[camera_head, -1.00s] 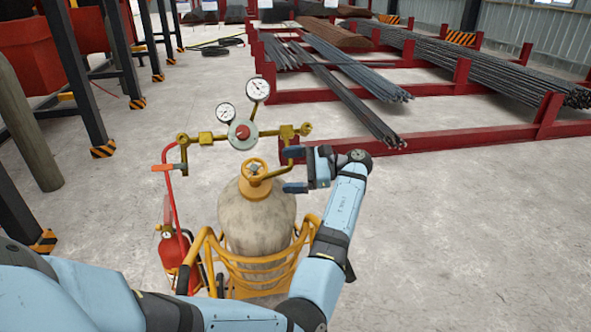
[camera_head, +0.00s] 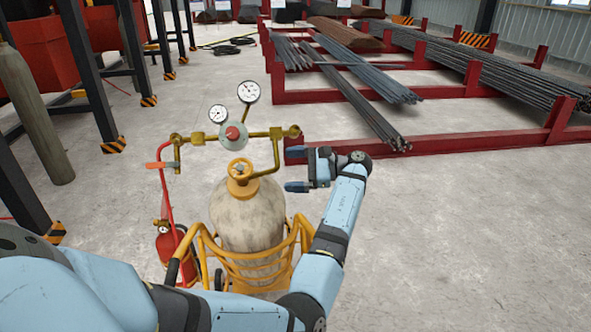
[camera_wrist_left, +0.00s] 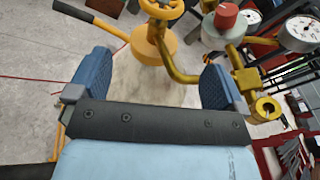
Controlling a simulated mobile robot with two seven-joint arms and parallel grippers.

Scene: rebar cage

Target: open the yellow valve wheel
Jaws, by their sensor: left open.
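The yellow valve wheel (camera_head: 239,170) sits on top of a worn beige gas cylinder (camera_head: 247,215). It also shows in the left wrist view (camera_wrist_left: 162,7), cut off by the top edge. My left gripper (camera_head: 290,170) is open and empty to the right of the wheel, its two blue fingers pointing left toward it. In the left wrist view the fingers (camera_wrist_left: 158,80) are wide apart, with the wheel beyond them and nothing between the tips. My right gripper is not in view.
Brass pipes with a red-knobbed regulator (camera_head: 233,134) and two gauges (camera_head: 248,92) stand above the wheel. A yellow cart frame (camera_head: 262,268) surrounds the cylinder. A red extinguisher (camera_head: 168,244) is at left. Red racks with rebar (camera_head: 370,120) lie behind. Floor at right is clear.

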